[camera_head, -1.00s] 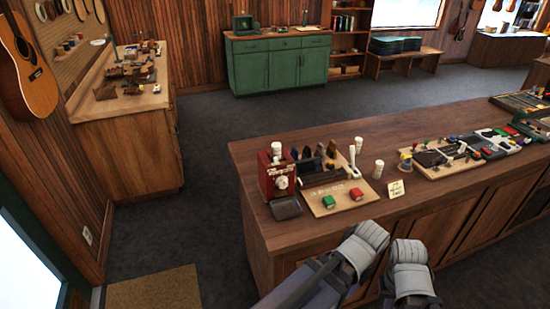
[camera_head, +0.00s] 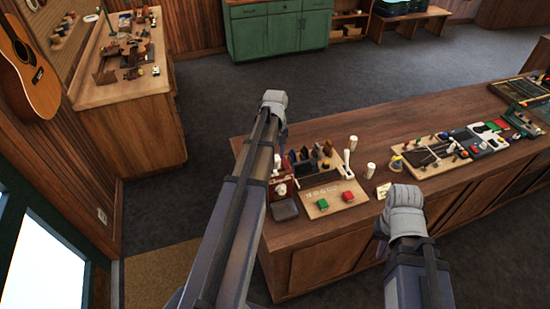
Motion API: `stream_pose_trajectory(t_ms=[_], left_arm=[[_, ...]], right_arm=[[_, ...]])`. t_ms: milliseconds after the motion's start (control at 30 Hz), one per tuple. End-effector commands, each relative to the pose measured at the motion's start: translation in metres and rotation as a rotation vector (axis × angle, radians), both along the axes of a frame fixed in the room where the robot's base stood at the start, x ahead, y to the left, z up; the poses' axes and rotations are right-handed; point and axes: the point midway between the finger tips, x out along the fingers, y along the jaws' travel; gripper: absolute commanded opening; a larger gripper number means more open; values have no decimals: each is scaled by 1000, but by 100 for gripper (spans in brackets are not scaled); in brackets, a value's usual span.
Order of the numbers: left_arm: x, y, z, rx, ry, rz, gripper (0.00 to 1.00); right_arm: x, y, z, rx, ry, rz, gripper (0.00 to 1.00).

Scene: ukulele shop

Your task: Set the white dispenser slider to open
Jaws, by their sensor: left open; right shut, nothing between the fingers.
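A red dispenser (camera_head: 272,191) stands at the left end of the wooden counter, partly covered by my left arm. A white knob-like part (camera_head: 281,188) shows on its front; I cannot make out the slider or its setting. My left gripper (camera_head: 281,130) is open, at the end of the raised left arm, above and behind the dispenser in the picture; its fingers are barely visible. My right gripper (camera_head: 382,228) is shut and empty, near the counter's front edge, right of the dispenser, mostly hidden by its wrist. Neither gripper visibly touches the dispenser.
A light board (camera_head: 332,202) beside the dispenser bears a green block (camera_head: 322,204) and a red block (camera_head: 348,198). A dark pad (camera_head: 285,210) lies in front.

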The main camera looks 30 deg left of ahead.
Motion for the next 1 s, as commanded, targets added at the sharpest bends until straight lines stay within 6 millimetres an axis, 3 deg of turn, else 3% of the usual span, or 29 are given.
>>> stream_pose_trajectory(t_ms=[367, 800, 1000], left_arm=[[0, 1, -11, -1, -1, 2, 46], [0, 0, -64, -1, -1, 1, 46], [0, 0, -79, -1, -1, 0, 46]], right_arm=[[0, 0, -11, -1, 0, 4, 0], [1, -1, -64, -2, 1, 34, 0], [1, -1, -79, -2, 0, 36, 0]])
